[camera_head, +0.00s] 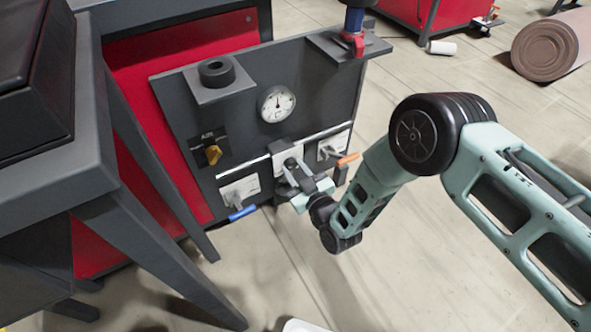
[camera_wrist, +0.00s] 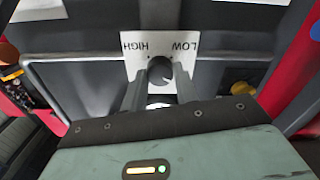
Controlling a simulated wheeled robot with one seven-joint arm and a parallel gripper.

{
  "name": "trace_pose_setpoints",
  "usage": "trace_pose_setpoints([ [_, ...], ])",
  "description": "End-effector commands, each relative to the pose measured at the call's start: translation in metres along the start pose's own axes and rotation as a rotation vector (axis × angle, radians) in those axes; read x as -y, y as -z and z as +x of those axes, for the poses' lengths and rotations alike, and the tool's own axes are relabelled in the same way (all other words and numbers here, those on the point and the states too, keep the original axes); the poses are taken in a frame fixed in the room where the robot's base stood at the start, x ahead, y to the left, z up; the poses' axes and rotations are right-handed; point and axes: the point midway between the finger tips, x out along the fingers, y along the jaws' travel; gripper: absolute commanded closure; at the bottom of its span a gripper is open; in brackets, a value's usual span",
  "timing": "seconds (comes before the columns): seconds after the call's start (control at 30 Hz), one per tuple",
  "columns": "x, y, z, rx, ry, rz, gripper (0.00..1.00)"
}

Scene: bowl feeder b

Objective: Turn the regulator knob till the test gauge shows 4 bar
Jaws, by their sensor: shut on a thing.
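The test gauge (camera_head: 277,104) is a round white dial on the grey panel (camera_head: 340,80). Its dark needle points roughly upward, but the numbers are too small to read. My gripper (camera_head: 285,181) is at the panel below the gauge. In the wrist view, my gripper (camera_wrist: 160,85) has its two fingers on either side of a dark round regulator knob (camera_wrist: 160,71), shut on it. A white plate (camera_wrist: 135,47) behind the knob reads HIGH and LOW, upside down in that view. The knob is hidden by my gripper in the head view.
A yellow knob marked AIR (camera_head: 213,154) sits at the panel's left. A blue-handled valve (camera_head: 241,213) and an orange-handled valve (camera_head: 346,160) flank my gripper. A small shelf with a black ring (camera_head: 216,72) juts out above. The dark table (camera_head: 75,165) stands close at left.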

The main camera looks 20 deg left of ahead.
Motion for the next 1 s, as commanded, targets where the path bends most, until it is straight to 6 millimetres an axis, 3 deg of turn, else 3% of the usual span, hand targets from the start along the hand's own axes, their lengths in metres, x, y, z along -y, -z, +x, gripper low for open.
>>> trace_pose_setpoints([
  [0.07,0.0,-0.002,-0.001,0.003,0.001,0.0,0.94],
  [0.1,0.0,-0.002,-0.001,0.003,0.001,0.001,0.65],
  [0.17,0.0,-0.002,-0.001,0.003,0.001,0.001,0.49],
  [0.57,0.0,0.0,-0.007,0.003,0.001,0.001,0.49],
  [0.77,0.0,0.002,-0.042,0.007,0.002,0.001,0.49],
  [1.0,0.0,0.001,-0.1,0.007,0.003,0.002,0.49],
])
